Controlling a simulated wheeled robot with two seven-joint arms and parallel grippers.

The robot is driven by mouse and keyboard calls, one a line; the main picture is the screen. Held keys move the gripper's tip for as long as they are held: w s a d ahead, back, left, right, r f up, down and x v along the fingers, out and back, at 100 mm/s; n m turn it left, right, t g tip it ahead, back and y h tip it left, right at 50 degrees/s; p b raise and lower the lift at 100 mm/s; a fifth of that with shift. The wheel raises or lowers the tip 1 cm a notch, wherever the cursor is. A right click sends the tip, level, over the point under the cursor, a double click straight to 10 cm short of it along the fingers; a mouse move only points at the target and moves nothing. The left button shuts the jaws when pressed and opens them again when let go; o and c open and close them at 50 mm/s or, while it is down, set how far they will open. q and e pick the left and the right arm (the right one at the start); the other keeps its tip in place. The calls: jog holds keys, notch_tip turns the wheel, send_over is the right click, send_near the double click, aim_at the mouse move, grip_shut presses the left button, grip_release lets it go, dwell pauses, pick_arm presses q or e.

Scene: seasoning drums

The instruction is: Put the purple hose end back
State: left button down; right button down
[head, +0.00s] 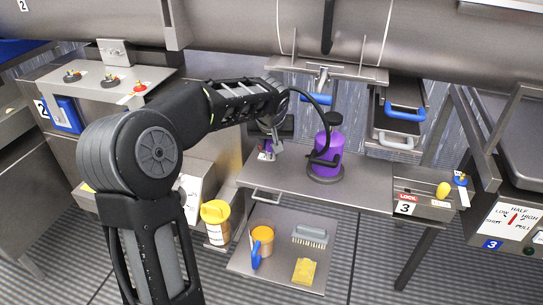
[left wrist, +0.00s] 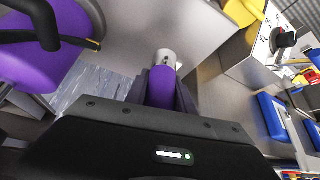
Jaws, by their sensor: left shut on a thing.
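My left gripper (head: 267,147) is shut on the purple hose end (left wrist: 162,88), which has a pale metal tip. In the head view the gripper is small and partly hidden by its own wrist. It is left of the purple canister (head: 328,141), a little apart from it, near the left side of the steel shelf. The canister stands upright on the shelf with a dark cap and base. A black hose (head: 318,98) arcs between the wrist area and the canister. In the left wrist view the canister (left wrist: 45,60) fills the upper left. My right gripper is not in view.
The steel shelf (head: 365,188) is clear right of the canister. A lower tray (head: 275,282) holds an orange mug (head: 262,240), a brush (head: 310,235) and a yellow sponge (head: 304,271). A yellow-lidded jar (head: 216,222) stands left. A control box (head: 420,190) is at right. A large pipe crosses above.

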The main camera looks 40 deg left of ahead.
aim_at(272, 155)
pick_arm(q)
jog(key=shift+f, duration=2.2)
jog(key=shift+f, duration=0.15)
jog(key=c, duration=1.1)
grip_release()
jog(key=shift+r, duration=0.25)
jog(key=v, duration=1.2)
jog(key=shift+b, duration=0.35)
jog(key=shift+f, duration=0.1)
